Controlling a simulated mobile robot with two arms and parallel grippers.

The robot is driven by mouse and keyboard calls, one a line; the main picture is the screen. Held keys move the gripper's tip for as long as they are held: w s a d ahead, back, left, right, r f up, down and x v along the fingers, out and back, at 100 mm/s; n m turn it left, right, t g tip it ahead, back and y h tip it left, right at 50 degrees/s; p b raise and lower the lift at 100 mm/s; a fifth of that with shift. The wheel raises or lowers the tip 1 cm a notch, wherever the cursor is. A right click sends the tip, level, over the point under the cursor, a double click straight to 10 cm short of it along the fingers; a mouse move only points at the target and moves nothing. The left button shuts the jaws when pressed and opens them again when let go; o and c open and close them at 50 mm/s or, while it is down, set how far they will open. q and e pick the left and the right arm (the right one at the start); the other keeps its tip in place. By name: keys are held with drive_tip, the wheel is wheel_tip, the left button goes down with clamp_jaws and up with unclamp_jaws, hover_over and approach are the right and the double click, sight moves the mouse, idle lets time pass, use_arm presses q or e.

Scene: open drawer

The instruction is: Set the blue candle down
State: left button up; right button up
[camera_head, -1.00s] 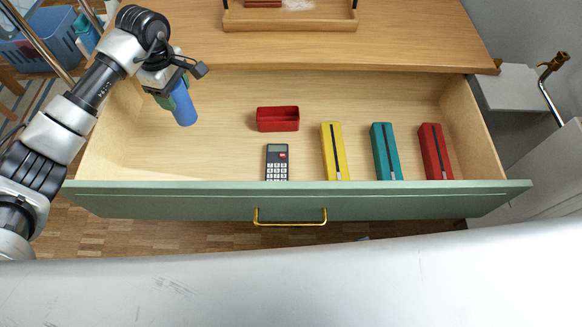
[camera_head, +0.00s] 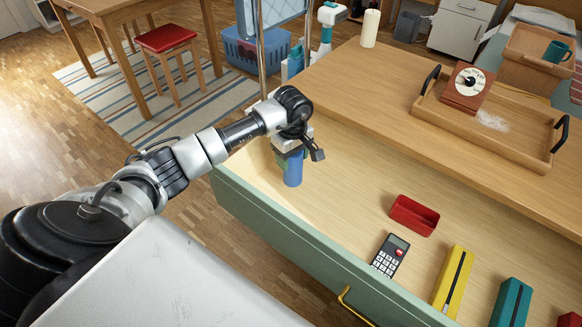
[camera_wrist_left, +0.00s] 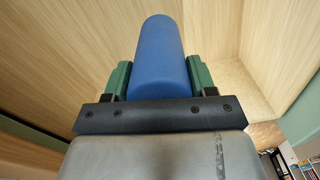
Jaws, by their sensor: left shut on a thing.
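The blue candle (camera_head: 293,171) is a plain blue cylinder held in my left gripper (camera_head: 290,156), near the left end of the open drawer (camera_head: 330,215). In the left wrist view the candle (camera_wrist_left: 160,60) stands between the two green fingers of the gripper (camera_wrist_left: 160,82), which are shut on it. I cannot tell whether the candle's lower end touches the drawer floor. My right gripper is in neither view.
The drawer also holds a red box (camera_head: 414,215), a calculator (camera_head: 390,256), a yellow case (camera_head: 453,280), a teal case (camera_head: 511,303) and a red one (camera_head: 570,320). The drawer floor around the candle is clear.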

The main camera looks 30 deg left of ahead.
sight(291, 167)
use_arm(q)
drive_tip(key=shift+s+a+f, duration=0.1)
drive_tip(key=shift+a+f, duration=0.1)
drive_tip(key=shift+f, duration=0.25)
wheel_tip(291, 167, down, 2)
drive_tip(key=shift+f, duration=0.65)
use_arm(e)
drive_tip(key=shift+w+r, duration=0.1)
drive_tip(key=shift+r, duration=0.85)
use_arm(q)
drive_tip(key=shift+f+b, duration=0.1)
drive_tip(key=shift+b, duration=0.25)
drive_tip(key=o, duration=1.1)
drive_tip(key=shift+c, duration=0.2)
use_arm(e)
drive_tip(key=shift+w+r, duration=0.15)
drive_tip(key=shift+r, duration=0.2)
use_arm(q)
wheel_tip(291, 167, up, 12)
drive_tip(key=shift+r+p, duration=0.1)
drive_tip(key=shift+p, duration=0.7)
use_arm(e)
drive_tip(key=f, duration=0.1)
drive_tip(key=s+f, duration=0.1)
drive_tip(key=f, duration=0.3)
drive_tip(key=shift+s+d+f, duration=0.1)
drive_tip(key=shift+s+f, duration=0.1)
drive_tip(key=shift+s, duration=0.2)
use_arm(q)
drive_tip(key=shift+s, duration=0.1)
